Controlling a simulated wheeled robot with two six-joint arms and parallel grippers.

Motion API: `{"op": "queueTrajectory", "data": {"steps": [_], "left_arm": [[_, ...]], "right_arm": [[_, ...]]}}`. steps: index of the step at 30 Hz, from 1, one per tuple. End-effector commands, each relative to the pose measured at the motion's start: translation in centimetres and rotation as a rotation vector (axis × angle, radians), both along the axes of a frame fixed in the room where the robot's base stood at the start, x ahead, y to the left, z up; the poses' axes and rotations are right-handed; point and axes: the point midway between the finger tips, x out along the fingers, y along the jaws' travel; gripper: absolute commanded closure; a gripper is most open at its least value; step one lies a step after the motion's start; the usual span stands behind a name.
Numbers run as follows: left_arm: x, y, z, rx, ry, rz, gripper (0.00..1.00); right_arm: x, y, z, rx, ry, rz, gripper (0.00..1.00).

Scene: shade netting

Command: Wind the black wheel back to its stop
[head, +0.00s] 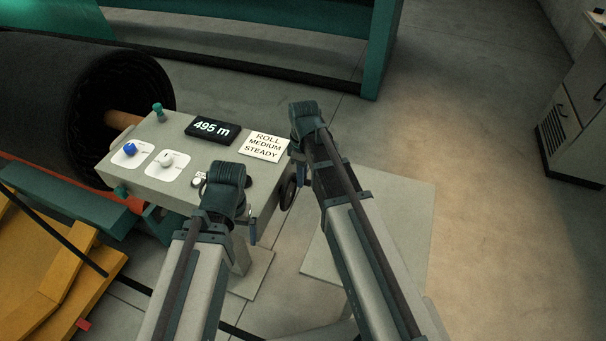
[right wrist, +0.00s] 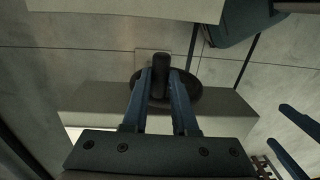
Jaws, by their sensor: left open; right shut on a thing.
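The black wheel (head: 287,192) is mounted on the right side of the grey control box (head: 262,208), partly hidden by my right arm. In the right wrist view the wheel (right wrist: 207,94) is a dark disc with an upright black handle (right wrist: 162,68). My right gripper (right wrist: 160,80) is shut on this handle, one blue finger on each side. In the head view my right gripper (head: 298,168) is mostly hidden by its own wrist. My left gripper (head: 247,234) hangs over the box's front edge, and its two fingers stand apart and empty in the right wrist view (right wrist: 290,127).
The box carries a display (head: 212,129) reading "495 m", a card (head: 265,146) reading "ROLL MEDIUM STEADY", a blue knob (head: 130,148), a white knob (head: 167,159) and a teal knob (head: 158,112). A large black roll (head: 75,90) lies left.

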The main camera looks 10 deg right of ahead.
Motion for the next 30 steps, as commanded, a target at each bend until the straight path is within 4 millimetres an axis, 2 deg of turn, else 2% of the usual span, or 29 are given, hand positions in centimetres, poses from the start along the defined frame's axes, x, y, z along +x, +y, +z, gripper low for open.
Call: {"op": "queueTrajectory", "data": {"steps": [1,6,12,20,21,24,26,30], "left_arm": [[0.0,0.0,0.2,0.000,0.000,0.000,0.00],[0.0,0.0,-0.3,0.000,0.000,0.000,0.00],[0.0,0.0,-0.7,0.000,0.000,0.000,0.00],[0.0,0.0,-0.6,0.000,0.000,0.000,0.00],[0.0,0.0,-0.6,0.000,0.000,0.000,0.00],[0.0,0.0,-0.6,0.000,0.000,0.000,0.00],[0.0,0.0,-0.6,0.000,0.000,0.000,0.00],[0.0,0.0,-0.6,0.000,0.000,0.000,0.00]], "right_arm": [[-1.4,0.5,0.2,-0.029,-0.043,0.006,1.00],[-2.4,1.2,0.0,-0.132,-0.195,0.006,1.00],[-2.4,1.5,0.1,-0.183,-0.274,0.003,1.00],[-2.3,1.5,0.2,-0.184,-0.275,0.002,1.00],[-2.3,1.5,0.2,-0.184,-0.275,0.002,0.70],[-2.3,1.4,0.2,-0.184,-0.275,0.002,0.52],[-2.3,1.4,0.2,-0.185,-0.276,0.002,0.43],[-2.2,1.4,0.2,-0.185,-0.276,0.002,0.43]]}}
